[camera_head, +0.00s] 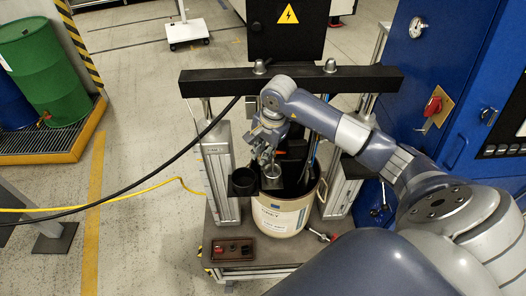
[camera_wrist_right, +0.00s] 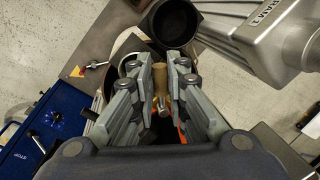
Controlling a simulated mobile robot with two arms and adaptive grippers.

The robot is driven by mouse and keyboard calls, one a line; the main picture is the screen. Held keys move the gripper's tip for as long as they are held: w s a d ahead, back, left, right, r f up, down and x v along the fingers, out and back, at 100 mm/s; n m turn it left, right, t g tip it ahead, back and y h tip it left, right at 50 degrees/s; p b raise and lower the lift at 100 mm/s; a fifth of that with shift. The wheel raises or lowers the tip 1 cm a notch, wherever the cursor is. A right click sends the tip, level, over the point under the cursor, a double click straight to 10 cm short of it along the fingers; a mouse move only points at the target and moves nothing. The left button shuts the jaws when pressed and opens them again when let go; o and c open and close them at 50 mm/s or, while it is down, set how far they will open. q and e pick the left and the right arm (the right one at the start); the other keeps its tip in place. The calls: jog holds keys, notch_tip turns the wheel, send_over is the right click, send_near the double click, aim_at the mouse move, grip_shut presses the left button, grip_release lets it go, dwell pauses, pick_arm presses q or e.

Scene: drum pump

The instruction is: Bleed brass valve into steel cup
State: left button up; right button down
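My right gripper (camera_head: 265,150) reaches in from the right and points down over the open drum (camera_head: 283,215). In the right wrist view its fingers (camera_wrist_right: 162,75) are drawn in on both sides of a tan, brass-coloured piece (camera_wrist_right: 160,80), apparently the brass valve, and seem to touch it. In the head view the fingers hide the valve. A round grey metal piece (camera_head: 272,174), possibly the steel cup, shows just below the gripper; what supports it is unclear. A black open cylinder (camera_head: 242,182) stands left of it and also shows in the wrist view (camera_wrist_right: 175,22). My left gripper is out of view.
Grey ram columns (camera_head: 219,185) flank the drum under a black crossbar (camera_head: 225,82). A brown control box (camera_head: 232,250) sits at the front of the base. A black hose (camera_head: 160,165) runs in from the left. A blue cabinet (camera_head: 440,70) stands at the right.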

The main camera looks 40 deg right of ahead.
jog(key=shift+w+a+f+m+b, duration=0.1)
jog(key=shift+w+m+b, duration=0.35)
jog(key=shift+m+b, duration=0.55)
jog(key=shift+w+m+h+b, duration=0.3)
jog(key=shift+w+m+b, duration=0.25)
jog(key=shift+m+b, duration=0.6)
jog(key=shift+w+m+h+b, duration=0.3)
jog(key=shift+w+m+b, duration=0.25)
jog(key=shift+m+b, duration=0.55)
jog(key=shift+w+m+h+b, duration=0.3)
jog(key=shift+w+m+b, duration=0.35)
jog(key=shift+m, duration=0.8)
jog(key=shift+d+r, duration=0.2)
jog(key=shift+d, duration=0.05)
jog(key=c, duration=1.6)
grip_release()
jog(key=shift+r, duration=0.1)
